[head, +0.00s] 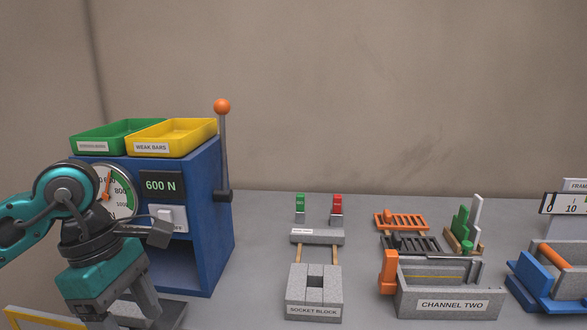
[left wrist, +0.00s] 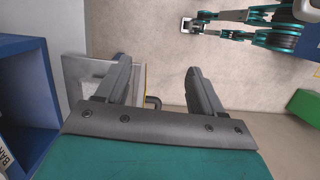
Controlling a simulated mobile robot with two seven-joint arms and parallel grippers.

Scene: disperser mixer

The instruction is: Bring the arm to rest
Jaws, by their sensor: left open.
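My left arm comes in from the left in the head view, in front of the blue machine (head: 222,215). Its left gripper (head: 125,318) points downward near the bottom edge, its fingertips partly cut off by the frame. In the left wrist view the two grey fingers of this gripper (left wrist: 158,80) stand wide apart with nothing between them. A pale plate (left wrist: 75,75) and a dark bent rod (left wrist: 153,103) show beyond the fingers. My other arm (left wrist: 270,20) shows small at the top right of the left wrist view; its gripper end is too small to read.
The blue machine carries a green tray (head: 100,138), a yellow tray (head: 178,133) and an orange-knobbed lever (head: 223,140). On the grey table (head: 260,265) stand the socket block (head: 314,285), the channel two block (head: 447,290) and an orange rack (head: 400,222). The table between machine and socket block is clear.

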